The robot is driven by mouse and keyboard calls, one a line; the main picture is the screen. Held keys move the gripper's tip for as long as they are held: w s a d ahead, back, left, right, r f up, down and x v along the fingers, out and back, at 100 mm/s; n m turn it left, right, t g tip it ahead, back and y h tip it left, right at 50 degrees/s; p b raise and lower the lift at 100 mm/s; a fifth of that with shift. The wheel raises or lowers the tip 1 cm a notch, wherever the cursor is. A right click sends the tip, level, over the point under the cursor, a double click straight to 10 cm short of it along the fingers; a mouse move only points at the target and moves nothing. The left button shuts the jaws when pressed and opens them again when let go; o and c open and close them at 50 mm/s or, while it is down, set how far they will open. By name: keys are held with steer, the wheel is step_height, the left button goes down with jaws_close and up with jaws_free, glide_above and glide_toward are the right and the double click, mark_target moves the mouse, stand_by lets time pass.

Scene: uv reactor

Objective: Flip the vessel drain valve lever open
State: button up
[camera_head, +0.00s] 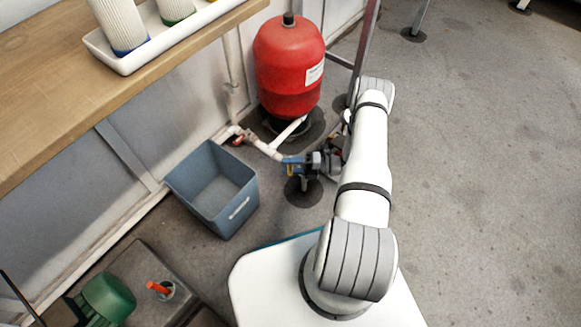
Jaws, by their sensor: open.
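The red vessel (289,62) stands upright near the wall, with a black cap on top and a white label. White pipework (266,149) runs low beside it. A small red part (237,139) on this pipe, left of the vessel's foot, looks like a valve lever; its position is too small to tell. Another bit of red shows close to my arm, partly covered. My white arm rises from its base at the lower right to a bend right of the vessel.
A blue-grey bin (214,190) stands on the floor below the pipe. A pump-like unit (304,165) sits between the pipe and my arm. A wooden bench (50,75) with a white tray (107,54) overhangs the upper left. Open floor lies to the right.

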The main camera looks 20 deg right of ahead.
steer(key=o, duration=1.1)
step_height(320, 180, up, 7)
steer(key=shift+w+f+p, duration=0.1)
steer(key=shift+p, duration=1.15)
steer(key=shift+r, duration=0.55)
steer(key=h, duration=0.2)
glide_above(292, 169)
steer(key=shift+g, duration=0.3)
step_height(292, 169, down, 4)
steer(key=shift+w+f, duration=0.1)
steer(key=shift+f, duration=0.05)
steer(key=s+d+b, duration=0.1)
steer(key=d+b, duration=0.1)
steer(key=d, duration=0.4)
steer(key=shift+s+d, duration=0.15)
steer(key=shift+d, duration=0.5)
steer(key=shift+c, duration=0.6)
steer(key=shift+s+d+b, duration=0.15)
steer(key=shift+d+b, duration=0.15)
steer(key=shift+b, duration=0.1)
steer(key=c, duration=1)
steer(key=shift+s+d, duration=0.1)
steer(key=shift+d, duration=0.25)
steer(key=shift+f, duration=0.15)
